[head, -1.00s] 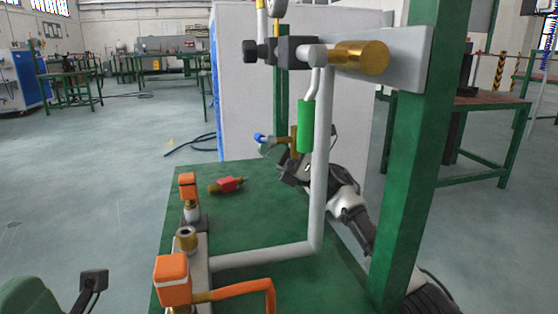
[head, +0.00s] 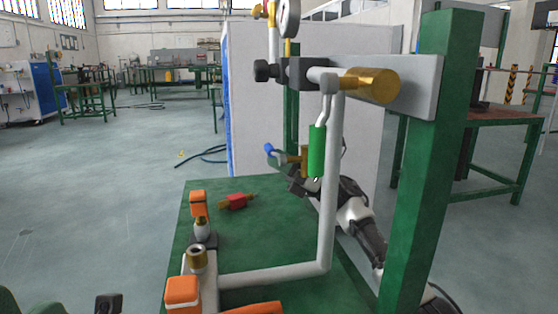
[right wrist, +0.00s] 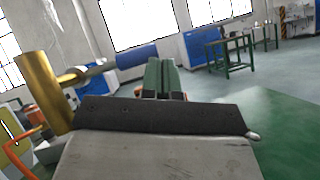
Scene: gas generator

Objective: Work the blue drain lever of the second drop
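The blue drain lever (head: 271,149) sticks out to the left of a brass valve body (head: 305,158), beside the green sleeve (head: 317,150) on the grey pipework. My right gripper (head: 299,185) is just behind and below this valve; its fingertips are hidden in the head view. In the right wrist view the two green fingers (right wrist: 164,76) are together with nothing visible between them. The blue lever (right wrist: 136,55) lies just left of the fingertips there; I cannot tell whether they touch. A green and black part cut off at the bottom left of the head view may be my left gripper.
A grey pipe (head: 328,200) and a green post (head: 430,160) stand in front of my right arm. A red fitting (head: 236,202) lies on the green bench top (head: 270,240). Orange-capped valves (head: 198,204) stand at its left. Open floor lies to the left.

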